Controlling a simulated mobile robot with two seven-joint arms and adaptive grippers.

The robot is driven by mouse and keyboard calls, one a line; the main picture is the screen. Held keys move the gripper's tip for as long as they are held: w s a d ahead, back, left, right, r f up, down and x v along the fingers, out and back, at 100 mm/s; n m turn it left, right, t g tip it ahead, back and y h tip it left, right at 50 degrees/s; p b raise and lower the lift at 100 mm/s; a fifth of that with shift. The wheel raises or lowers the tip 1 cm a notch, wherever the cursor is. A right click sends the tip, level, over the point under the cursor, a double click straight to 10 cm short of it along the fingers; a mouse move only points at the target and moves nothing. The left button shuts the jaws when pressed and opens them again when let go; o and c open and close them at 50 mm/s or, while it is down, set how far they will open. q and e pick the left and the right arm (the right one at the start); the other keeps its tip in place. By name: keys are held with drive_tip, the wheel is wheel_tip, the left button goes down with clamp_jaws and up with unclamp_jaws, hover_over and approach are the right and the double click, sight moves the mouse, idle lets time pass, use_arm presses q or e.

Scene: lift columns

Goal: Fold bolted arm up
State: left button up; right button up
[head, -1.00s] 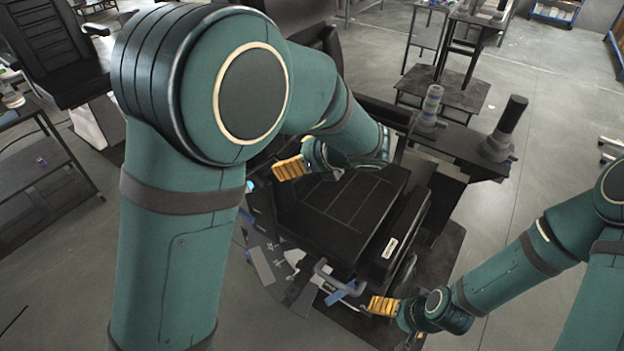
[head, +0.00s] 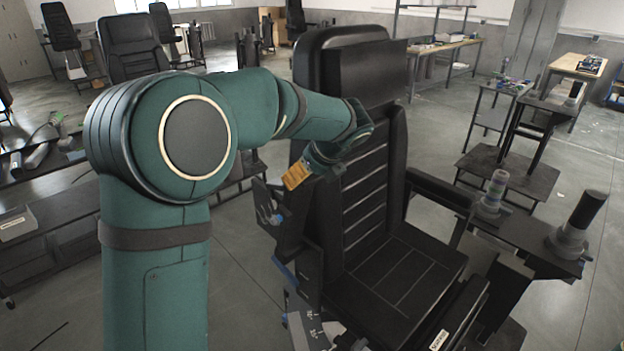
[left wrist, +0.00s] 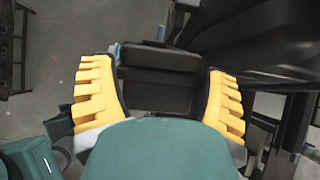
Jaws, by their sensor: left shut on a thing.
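A black chair (head: 388,262) with a tall ribbed backrest stands in the middle of the head view. Its right-side armrest (head: 440,191) lies level. My left gripper (head: 297,176), with yellow finger pads, is at the left edge of the backrest. Below it is a dark panel-like part (head: 285,222) on the chair's left side. In the left wrist view my left gripper (left wrist: 161,70) has its pads spread wide on both sides of a dark block (left wrist: 160,78), which looks like the arm. The bolt cannot be made out. My right gripper is out of view.
Upright cylinders on a dark stand (head: 571,240) are close to the chair's right. A dark bench (head: 45,235) with loose parts stands at left. More chairs (head: 137,47) and tables are behind. Floor is open at back right.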

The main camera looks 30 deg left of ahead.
use_arm(q)
drive_tip(key=shift+f, duration=0.15)
drive_tip(key=o, duration=1.2)
drive_tip(key=shift+a, duration=0.1)
drive_tip(key=shift+c, duration=0.2)
drive_tip(key=v, duration=1.2)
drive_tip(key=shift+a, duration=0.1)
